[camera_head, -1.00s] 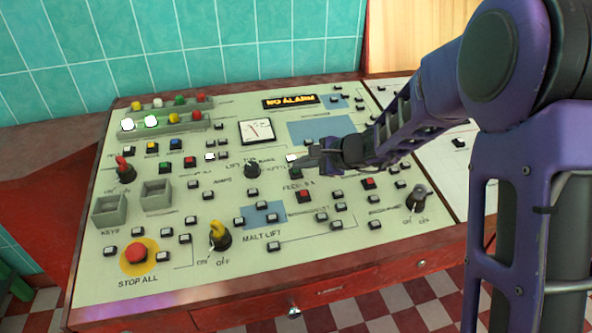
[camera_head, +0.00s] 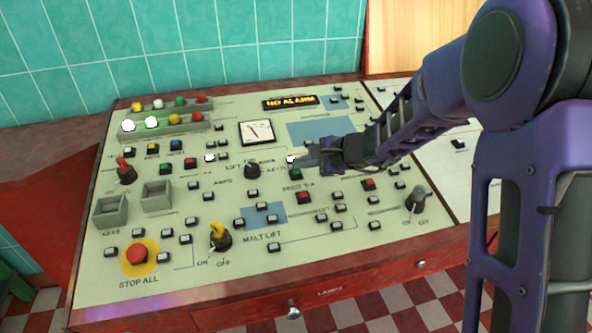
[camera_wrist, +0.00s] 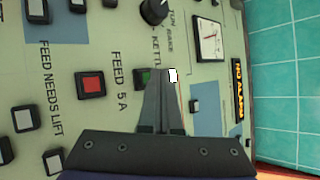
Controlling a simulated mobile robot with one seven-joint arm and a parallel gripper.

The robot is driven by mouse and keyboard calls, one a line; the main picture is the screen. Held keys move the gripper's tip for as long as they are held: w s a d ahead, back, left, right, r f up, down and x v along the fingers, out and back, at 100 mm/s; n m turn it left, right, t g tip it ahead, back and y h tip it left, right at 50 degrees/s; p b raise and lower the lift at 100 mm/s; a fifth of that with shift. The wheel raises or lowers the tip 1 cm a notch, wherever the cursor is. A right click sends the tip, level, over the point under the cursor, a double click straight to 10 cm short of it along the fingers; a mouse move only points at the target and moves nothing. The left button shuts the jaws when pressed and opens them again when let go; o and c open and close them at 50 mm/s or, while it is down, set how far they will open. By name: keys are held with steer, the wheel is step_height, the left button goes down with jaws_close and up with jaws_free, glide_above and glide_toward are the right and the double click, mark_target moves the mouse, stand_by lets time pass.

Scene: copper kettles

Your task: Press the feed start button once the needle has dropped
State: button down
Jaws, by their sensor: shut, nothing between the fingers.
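The control panel (camera_head: 120,265) carries a white gauge (camera_head: 257,131) with a thin needle; the gauge also shows in the wrist view (camera_wrist: 208,40). A green button (camera_head: 295,174) sits above a red button (camera_head: 303,196) near the label FEED 5 A. The wrist view shows the green button (camera_wrist: 143,76), partly hidden by my fingers, and the red button (camera_wrist: 90,84). No label reading feed start is legible. My gripper (camera_head: 303,162) is shut and empty over the panel beside the green button; its fingertips (camera_wrist: 162,72) appear next to a lit white lamp (camera_wrist: 172,75). Contact cannot be told.
A black rotary knob (camera_head: 252,170) stands left of my gripper. A yellow switch (camera_head: 219,236) and the red STOP ALL button (camera_head: 136,253) are lower left. The display (camera_head: 290,102) reads NO ALARM. Several small buttons surround the fingers.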

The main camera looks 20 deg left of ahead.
steer(key=shift+s+r, duration=0.1)
steer(key=shift+r, duration=0.15)
steer(key=r+p, duration=0.2)
steer(key=r, duration=0.1)
steer(key=r+p, duration=0.1)
steer(key=shift+s+d+r, duration=0.3)
steer(key=shift+s+r, duration=0.1)
stand_by(0.6)
